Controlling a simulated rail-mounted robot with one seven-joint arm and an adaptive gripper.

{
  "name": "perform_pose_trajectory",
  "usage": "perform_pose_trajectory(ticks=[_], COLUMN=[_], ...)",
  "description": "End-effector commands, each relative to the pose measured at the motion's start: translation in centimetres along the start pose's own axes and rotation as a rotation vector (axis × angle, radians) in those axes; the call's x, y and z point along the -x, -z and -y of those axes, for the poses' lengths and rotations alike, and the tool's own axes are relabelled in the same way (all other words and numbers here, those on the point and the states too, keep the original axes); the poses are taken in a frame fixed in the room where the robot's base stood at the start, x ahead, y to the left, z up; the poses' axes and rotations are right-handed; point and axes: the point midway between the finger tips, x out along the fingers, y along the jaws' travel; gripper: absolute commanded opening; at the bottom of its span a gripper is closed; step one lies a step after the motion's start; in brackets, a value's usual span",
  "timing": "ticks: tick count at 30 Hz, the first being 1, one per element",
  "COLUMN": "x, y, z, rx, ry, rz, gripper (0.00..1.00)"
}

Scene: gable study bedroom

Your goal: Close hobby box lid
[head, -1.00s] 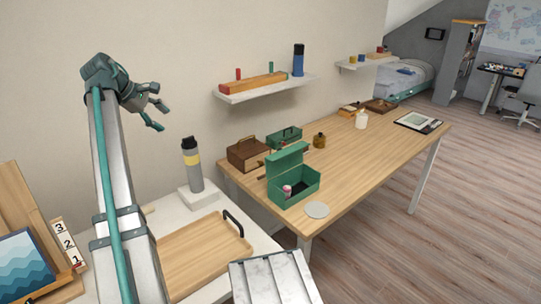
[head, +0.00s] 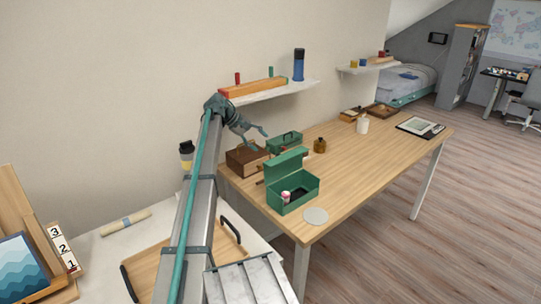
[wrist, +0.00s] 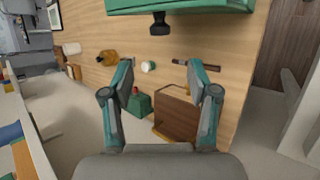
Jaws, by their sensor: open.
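The green hobby box (head: 298,194) stands on the wooden table with its lid (head: 287,160) raised at the back. A pink-and-white item (head: 286,196) and dark contents show inside. My gripper (head: 259,140) is open and empty, up and to the left of the lid in the head view, apart from it. In the wrist view my open fingers (wrist: 160,68) show with nothing between them. A green part of the box (wrist: 185,6) with a dark catch crosses the top edge of that view; the rest is cut off.
A brown box (head: 240,160) and smaller green box (head: 287,137) stand behind the hobby box, near my gripper. A brown bottle (head: 319,145) stands to the right. A wall shelf (head: 275,92) hangs above. A grey disc (head: 315,216) lies in front.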

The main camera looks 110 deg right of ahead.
Motion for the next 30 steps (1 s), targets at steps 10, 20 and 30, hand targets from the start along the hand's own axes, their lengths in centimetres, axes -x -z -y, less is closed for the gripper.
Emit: perform_pose_trajectory(ticks=[10,20,30], x=[-4.6,-9.3,-10.4], y=[-0.2,-0.1,0.0], z=[-0.1,-0.1,0.1], rx=[0.001,0.001,0.001], ry=[0.002,0.001,0.000], rz=[0.001,-0.001,-0.001], gripper=[0.60,0.60,0.60])
